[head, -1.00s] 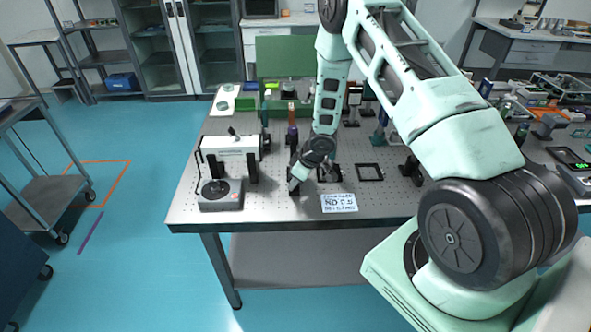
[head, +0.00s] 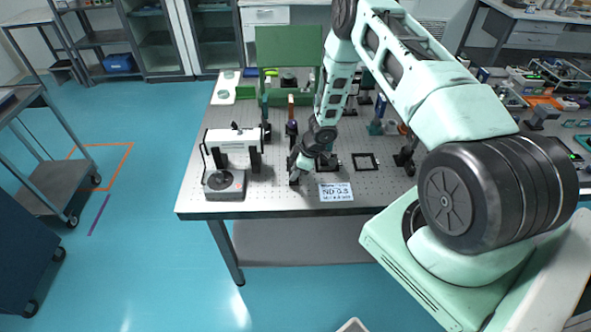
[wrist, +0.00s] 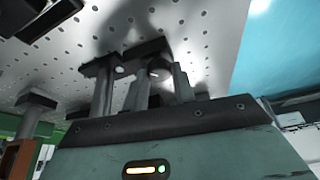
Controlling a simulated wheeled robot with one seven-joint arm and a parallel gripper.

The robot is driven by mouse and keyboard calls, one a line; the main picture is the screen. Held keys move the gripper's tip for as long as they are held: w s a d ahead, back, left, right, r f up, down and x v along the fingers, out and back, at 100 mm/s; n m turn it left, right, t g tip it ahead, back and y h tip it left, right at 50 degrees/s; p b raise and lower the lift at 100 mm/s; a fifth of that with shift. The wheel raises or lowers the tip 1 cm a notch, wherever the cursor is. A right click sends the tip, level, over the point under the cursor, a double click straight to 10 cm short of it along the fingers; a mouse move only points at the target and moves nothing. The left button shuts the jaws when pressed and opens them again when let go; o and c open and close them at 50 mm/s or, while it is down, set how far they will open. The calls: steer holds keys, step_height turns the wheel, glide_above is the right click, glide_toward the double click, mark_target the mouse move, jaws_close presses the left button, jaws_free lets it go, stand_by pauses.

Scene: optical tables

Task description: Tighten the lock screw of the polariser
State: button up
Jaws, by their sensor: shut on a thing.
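My gripper (head: 299,168) reaches down to the front part of the perforated optical table (head: 262,203), just behind and left of a white card. In the wrist view my gripper (wrist: 150,76) is shut on a small dark part, which I take to be the polariser's lock screw (wrist: 158,74). Dark mount parts (wrist: 122,60) lie around the fingertips, just above the table surface. In the head view my gripper and arm cover most of the polariser, so its face and the screw's turn cannot be made out.
The white card (head: 336,191) reads ND 0.3. A black square frame (head: 365,162) lies to the right. Several mounts stand behind.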

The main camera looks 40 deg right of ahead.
steer(key=o, duration=1)
steer(key=shift+r, duration=0.1)
steer(key=b+v, duration=0.1)
steer(key=v, duration=1.6)
steer(key=shift+b, duration=0.4)
steer(key=shift+r, duration=0.1)
